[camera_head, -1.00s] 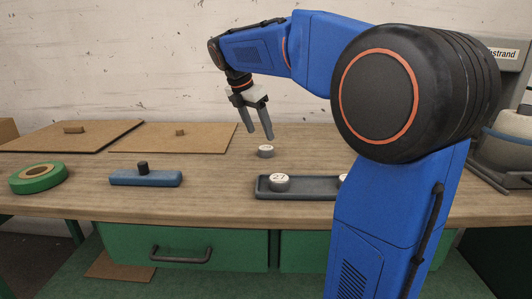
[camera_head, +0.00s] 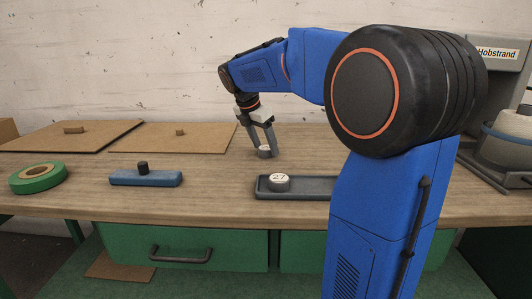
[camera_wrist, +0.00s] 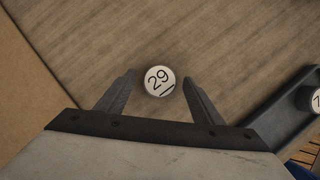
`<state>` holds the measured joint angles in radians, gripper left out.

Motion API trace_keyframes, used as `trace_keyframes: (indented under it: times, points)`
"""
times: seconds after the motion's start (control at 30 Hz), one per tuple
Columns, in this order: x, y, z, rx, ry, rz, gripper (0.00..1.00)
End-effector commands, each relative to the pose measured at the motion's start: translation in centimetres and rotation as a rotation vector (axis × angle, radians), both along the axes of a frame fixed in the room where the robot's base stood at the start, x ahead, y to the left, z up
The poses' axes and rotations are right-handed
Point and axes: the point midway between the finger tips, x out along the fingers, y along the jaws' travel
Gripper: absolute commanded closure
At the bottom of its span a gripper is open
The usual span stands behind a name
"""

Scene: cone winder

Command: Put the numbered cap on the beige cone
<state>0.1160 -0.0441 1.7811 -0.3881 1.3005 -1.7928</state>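A small round cap marked 29 (camera_wrist: 159,81) sits on the wooden bench; in the head view this cap (camera_head: 264,150) is partly covered by my fingers. My gripper (camera_head: 264,154) is open and low over the bench, with its fingers on either side of the cap. In the wrist view my gripper (camera_wrist: 158,77) shows a gap between each finger and the cap. Another cap, marked 27 (camera_head: 279,182), sits in the dark tray (camera_head: 305,195). A pale rounded body (camera_head: 505,151) stands at the right edge, cut off; I cannot tell whether it is the beige cone.
A grey machine lettered Hobstrand (camera_head: 494,75) stands at the back right. A blue block with a black knob (camera_head: 146,178) and a green tape roll (camera_head: 38,179) lie on the left. Brown boards (camera_head: 70,136) lie behind them. The bench between the blue block and tray is clear.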

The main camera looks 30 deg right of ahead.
Motion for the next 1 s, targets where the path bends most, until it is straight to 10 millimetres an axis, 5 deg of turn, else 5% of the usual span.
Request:
trace_keyframes:
  times: [0.03, 0.17, 0.27, 0.57, 1.0]
  points:
    - [0.0, 0.0, 0.0, 0.0, 0.0, 0.0, 0.52]
    - [0.0, 0.0, 0.0, 0.0, 0.0, 0.0, 0.81]
    - [0.0, 0.0, 0.0, 0.0, 0.0, 0.0, 0.84]
    - [0.1, 0.0, 0.9, 0.0, -0.003, 0.0, 0.84]
    - [0.1, 0.0, 8.1, -0.001, -0.002, 0.0, 0.84]
